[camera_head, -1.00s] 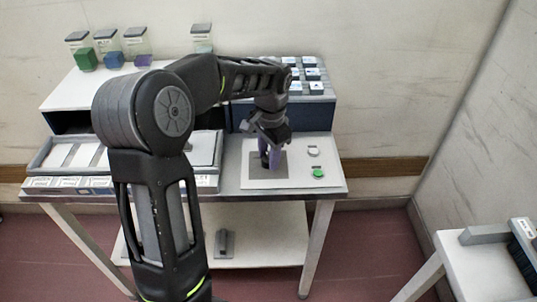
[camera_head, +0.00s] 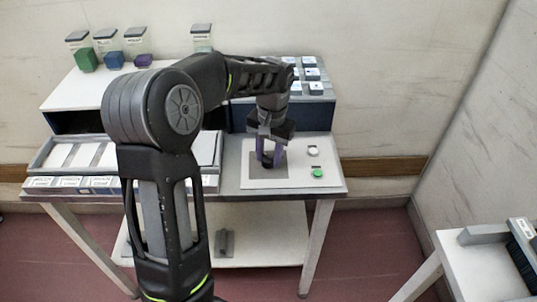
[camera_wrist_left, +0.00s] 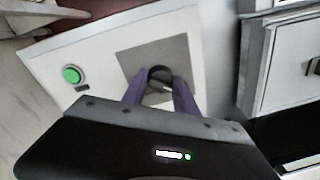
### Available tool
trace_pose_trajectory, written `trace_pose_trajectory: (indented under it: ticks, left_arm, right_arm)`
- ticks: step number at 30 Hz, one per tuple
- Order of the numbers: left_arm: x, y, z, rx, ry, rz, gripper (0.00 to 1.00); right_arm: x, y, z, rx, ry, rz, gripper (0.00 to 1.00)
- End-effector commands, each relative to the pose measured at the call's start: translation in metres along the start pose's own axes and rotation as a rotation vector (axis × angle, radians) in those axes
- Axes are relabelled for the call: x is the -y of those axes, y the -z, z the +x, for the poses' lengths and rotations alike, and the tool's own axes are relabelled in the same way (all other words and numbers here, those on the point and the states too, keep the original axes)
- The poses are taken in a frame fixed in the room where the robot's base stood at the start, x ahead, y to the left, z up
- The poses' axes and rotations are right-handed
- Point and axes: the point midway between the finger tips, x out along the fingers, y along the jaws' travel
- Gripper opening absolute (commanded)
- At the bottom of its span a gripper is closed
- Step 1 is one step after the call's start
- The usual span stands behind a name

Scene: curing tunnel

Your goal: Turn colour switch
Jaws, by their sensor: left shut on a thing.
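The colour switch is a round black knob with a pale mark, set on a grey square plate of a white panel. My left gripper (camera_head: 268,160) points down at the panel on the tabletop, and its purple fingers are shut on the switch. In the left wrist view the black switch (camera_wrist_left: 160,77) sits between the two purple fingertips of the left gripper (camera_wrist_left: 161,92). The grey plate (camera_wrist_left: 183,58) surrounds it. In the head view the fingers largely hide the switch. My right gripper does not show in any view.
A green button (camera_head: 318,173) and a white button (camera_head: 313,151) stand to the right of the grey plate. A tray with pale cards (camera_head: 85,155) lies to the left. Jars with coloured blocks (camera_head: 108,50) line the shelf behind. A side table (camera_head: 480,270) stands at right.

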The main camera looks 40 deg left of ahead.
Motion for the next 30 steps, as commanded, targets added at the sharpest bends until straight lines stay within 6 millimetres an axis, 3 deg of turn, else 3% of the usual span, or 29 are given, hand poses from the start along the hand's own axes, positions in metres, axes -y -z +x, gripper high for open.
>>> trace_pose_trajectory:
  ticks: [5, 6, 13, 23, 30]
  left_arm:
    - [-0.002, -0.001, 0.001, 0.002, -0.002, 0.001, 0.0]
    - [-0.002, -0.001, 0.001, 0.002, -0.002, 0.001, 0.35]
    - [-0.001, 0.0, 0.001, 0.001, -0.002, 0.001, 0.54]
    - [0.0, 0.0, -0.002, -0.001, -0.001, 0.001, 0.55]
    - [-0.001, 0.001, -0.03, -0.004, -0.001, 0.002, 0.55]
  right_arm:
    - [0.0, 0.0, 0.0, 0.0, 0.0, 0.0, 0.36]
    - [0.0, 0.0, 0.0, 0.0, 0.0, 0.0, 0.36]
    - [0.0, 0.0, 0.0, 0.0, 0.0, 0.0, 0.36]
    - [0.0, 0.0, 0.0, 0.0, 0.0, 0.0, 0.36]
    - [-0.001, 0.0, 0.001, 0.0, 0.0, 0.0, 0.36]
